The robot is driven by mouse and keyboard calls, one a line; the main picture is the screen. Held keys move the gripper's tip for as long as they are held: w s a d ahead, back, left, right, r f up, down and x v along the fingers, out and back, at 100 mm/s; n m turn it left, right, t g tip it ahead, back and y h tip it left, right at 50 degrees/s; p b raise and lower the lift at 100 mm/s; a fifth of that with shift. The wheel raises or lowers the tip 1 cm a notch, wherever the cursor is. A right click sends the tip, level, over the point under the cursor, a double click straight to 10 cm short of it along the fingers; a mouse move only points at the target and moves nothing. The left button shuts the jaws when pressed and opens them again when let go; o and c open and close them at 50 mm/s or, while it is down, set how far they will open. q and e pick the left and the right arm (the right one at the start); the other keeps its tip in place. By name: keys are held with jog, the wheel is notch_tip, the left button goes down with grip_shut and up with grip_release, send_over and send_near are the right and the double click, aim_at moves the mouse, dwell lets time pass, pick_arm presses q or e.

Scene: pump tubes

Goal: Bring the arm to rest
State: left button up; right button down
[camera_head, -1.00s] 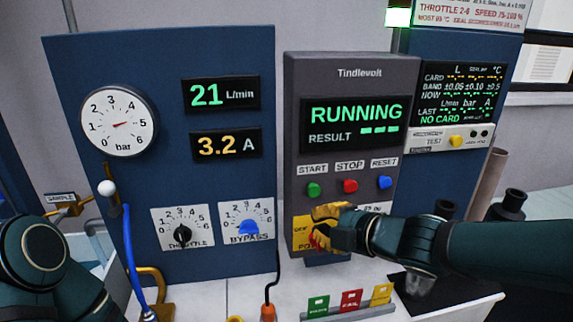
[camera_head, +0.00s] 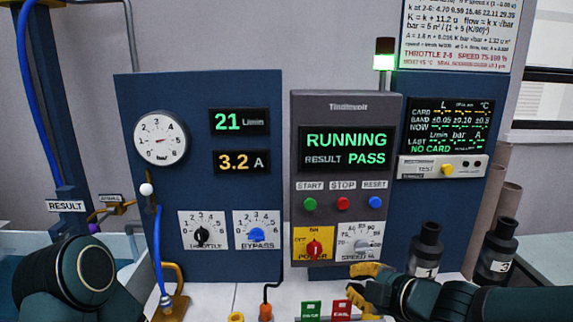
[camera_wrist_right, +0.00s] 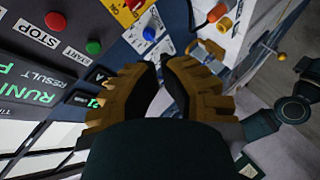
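My right gripper (camera_head: 362,286) is in front of the bench panel, below the speed dial (camera_head: 361,242) and right of the red power knob (camera_head: 314,248). It is clear of the knob. In the right wrist view its yellow fingers (camera_wrist_right: 163,66) come together at the tips with nothing seen between them. My right arm (camera_head: 440,300) comes in from the right edge. My left arm (camera_head: 78,275) shows at lower left, but its gripper is out of the picture. The grey control box (camera_head: 345,105) reads RUNNING and RESULT PASS.
The blue panel (camera_head: 200,95) has a gauge (camera_head: 160,138), throttle (camera_head: 202,235) and bypass (camera_head: 257,234) knobs. Black containers (camera_head: 425,250) stand close beyond my right arm. Green (camera_head: 311,310) and red (camera_head: 341,309) tags are below the box. A lamp (camera_head: 384,55) glows green.

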notch_tip(320, 180, down, 24)
jog(key=s+a+r+m+g+h, duration=0.1)
jog(key=s+a+m+g+h, duration=0.3)
jog(key=m, duration=0.9)
jog(key=s+f+m+g, duration=0.5)
jog(key=s+f+m, duration=0.3)
jog(key=f, duration=0.6)
jog(key=shift+s+y, duration=0.3)
jog(key=shift+s, duration=0.6)
